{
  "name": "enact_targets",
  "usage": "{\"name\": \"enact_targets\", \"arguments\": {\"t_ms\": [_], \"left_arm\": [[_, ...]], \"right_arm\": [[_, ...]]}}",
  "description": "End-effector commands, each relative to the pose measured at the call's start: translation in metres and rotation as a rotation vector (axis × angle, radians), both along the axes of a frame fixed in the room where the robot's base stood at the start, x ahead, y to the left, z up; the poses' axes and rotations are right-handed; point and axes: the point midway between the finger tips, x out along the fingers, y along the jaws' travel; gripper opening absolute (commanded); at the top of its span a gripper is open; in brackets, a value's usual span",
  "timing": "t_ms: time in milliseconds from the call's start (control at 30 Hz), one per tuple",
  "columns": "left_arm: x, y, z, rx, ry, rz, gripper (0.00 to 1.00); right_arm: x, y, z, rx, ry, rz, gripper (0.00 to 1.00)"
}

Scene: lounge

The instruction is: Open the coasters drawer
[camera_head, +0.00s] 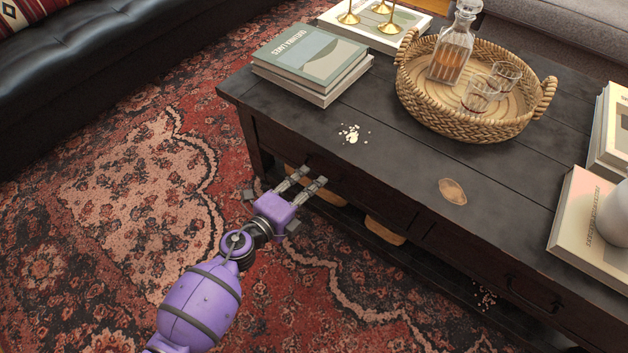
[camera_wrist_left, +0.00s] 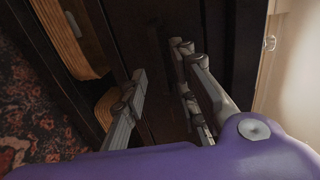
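The dark wooden coffee table (camera_head: 400,165) has two drawer fronts along its near side. The left drawer front (camera_head: 375,195) appears shut, flush with the table side. The right drawer front (camera_head: 500,270) also looks shut and has a dark handle (camera_head: 535,293). No label shows which one holds coasters. My left gripper (camera_head: 312,176) is at the left drawer front, fingers pointing at it. In the left wrist view its two fingers (camera_wrist_left: 160,62) are apart, with dark wood between them. Its handle is not clear, so contact cannot be told. My right gripper is out of view.
On the tabletop are stacked books (camera_head: 315,60), a wicker tray (camera_head: 470,120) with a decanter and glasses, white crumbs (camera_head: 352,133) and a brown patch (camera_head: 452,191). Woven baskets (camera_head: 385,231) sit below the drawers. Patterned rug (camera_head: 120,210) covers the floor in front.

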Motion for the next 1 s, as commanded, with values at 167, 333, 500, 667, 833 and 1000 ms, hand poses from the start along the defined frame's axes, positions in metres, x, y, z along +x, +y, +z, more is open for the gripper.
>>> {"name": "enact_targets", "arguments": {"t_ms": [167,333,500,667,833,1000], "left_arm": [[0.016,-0.013,-0.006,0.0,0.002,-0.001,0.27],[0.021,-0.016,-0.006,-0.001,0.002,-0.001,0.27],[0.021,-0.016,-0.006,-0.001,0.002,0.0,0.27],[0.021,-0.016,-0.006,-0.001,0.002,0.0,0.09],[0.021,-0.016,-0.006,-0.001,0.002,0.0,0.0],[0.021,-0.015,-0.006,-0.001,0.002,0.0,0.0]], "right_arm": [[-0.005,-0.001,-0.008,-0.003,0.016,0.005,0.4],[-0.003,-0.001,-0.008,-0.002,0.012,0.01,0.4],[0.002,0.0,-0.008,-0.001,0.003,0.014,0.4],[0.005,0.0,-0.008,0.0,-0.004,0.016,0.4],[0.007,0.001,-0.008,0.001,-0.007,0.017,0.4],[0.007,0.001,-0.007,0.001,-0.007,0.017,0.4]]}}
